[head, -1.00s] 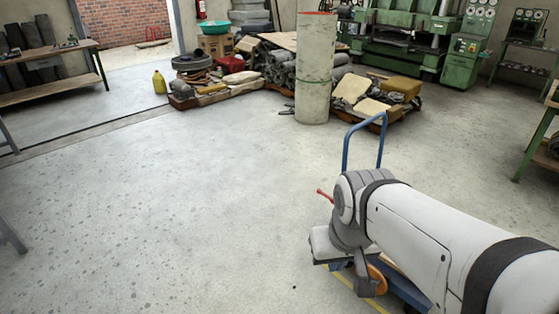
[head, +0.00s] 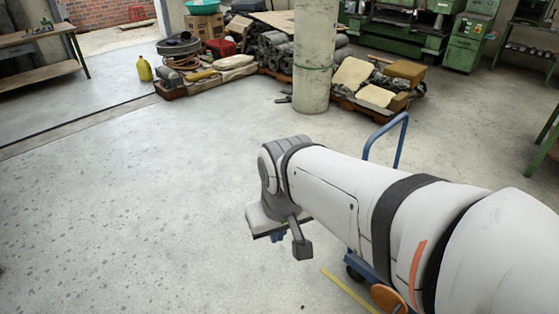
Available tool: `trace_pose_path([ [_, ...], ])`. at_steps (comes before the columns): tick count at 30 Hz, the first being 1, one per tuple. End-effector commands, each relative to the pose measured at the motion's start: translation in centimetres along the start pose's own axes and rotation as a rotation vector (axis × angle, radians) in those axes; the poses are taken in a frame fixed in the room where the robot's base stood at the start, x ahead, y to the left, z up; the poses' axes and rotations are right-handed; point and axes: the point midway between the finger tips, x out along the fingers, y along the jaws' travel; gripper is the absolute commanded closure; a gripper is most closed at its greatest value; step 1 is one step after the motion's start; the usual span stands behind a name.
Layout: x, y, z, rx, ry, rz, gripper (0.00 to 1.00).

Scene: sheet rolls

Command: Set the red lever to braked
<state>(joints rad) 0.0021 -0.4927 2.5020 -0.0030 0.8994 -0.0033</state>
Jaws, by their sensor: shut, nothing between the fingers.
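The red lever is hidden behind my arm in the head view. The trolley shows around my arm: its blue push handle (head: 388,136) rises behind the arm, and an orange wheel (head: 388,298) shows below it. My gripper (head: 301,249) hangs at the arm's end, left of the trolley. It is shut and empty, pointing down over bare floor. It appears apart from the trolley. The lever's position cannot be seen.
A concrete pillar (head: 314,60) stands behind, with piles of rolls and sacks (head: 285,50) around it. A yellow canister (head: 144,69) stands at the left. A yellow floor line (head: 345,290) runs beside the trolley. The floor at left and middle is clear.

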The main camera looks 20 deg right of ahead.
Motion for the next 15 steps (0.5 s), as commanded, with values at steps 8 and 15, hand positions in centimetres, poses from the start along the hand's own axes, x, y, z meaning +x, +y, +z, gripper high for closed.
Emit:
trace_pose_path([
  [8, 0.2, 0.1, 0.0, -0.004, -0.006, 0.005, 1.00],
  [15, 4.7, 3.6, -1.3, -0.106, -0.147, 0.149, 1.00],
])
